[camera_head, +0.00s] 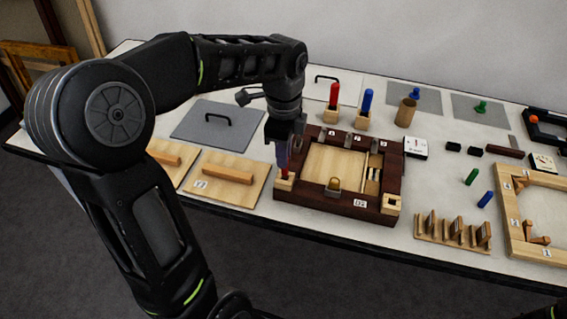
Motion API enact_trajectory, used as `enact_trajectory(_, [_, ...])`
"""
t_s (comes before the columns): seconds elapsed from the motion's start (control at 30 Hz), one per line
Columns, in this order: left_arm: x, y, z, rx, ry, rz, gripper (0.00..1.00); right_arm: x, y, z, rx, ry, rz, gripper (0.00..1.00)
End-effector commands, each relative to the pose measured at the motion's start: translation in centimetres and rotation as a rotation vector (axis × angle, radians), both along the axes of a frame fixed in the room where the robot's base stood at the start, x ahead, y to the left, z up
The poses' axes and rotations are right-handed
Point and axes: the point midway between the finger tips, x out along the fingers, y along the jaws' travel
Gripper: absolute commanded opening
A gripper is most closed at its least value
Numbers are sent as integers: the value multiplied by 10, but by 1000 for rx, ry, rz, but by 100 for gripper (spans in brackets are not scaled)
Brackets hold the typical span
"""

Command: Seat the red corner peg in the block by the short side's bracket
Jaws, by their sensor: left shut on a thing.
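My left gripper (284,153) points down over the front left corner of the dark wooden frame (318,199). It is shut on a red peg (284,172), mostly hidden by the fingers. The peg's lower end meets the small pale block (284,184) on that corner. I cannot tell how deep it sits in the block. Another pale block (391,204) with a dark square hole is at the frame's front right corner. A second red peg (334,95) stands upright in a pale block behind the frame. My right gripper is not in view.
A blue peg (367,99) in a block and a wooden cup (405,113) stand behind the frame. Panels with handles (228,167) lie to the left. A slotted rack (453,231) and a pale frame (515,222) are at the right.

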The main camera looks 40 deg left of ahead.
Motion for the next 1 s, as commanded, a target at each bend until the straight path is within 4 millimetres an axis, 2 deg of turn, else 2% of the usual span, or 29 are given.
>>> enact_trajectory(0.2, [-2, 0, -28, -1, 6, 0, 0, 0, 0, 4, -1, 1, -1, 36])
enact_trajectory(0.3, [-1, 0, -35, 0, 4, 0, 0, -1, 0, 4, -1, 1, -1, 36])
enact_trajectory(0.67, [-1, 0, -40, -1, 2, 0, 0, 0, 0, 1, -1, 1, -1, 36])
enact_trajectory(0.7, [-1, 0, -39, -1, 2, 0, 13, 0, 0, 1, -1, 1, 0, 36])
enact_trajectory(0.93, [-1, 0, -39, -1, 2, 0, 32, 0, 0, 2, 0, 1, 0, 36])
enact_trajectory(1.0, [-1, 0, -39, -1, 2, 0, 33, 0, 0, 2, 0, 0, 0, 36])
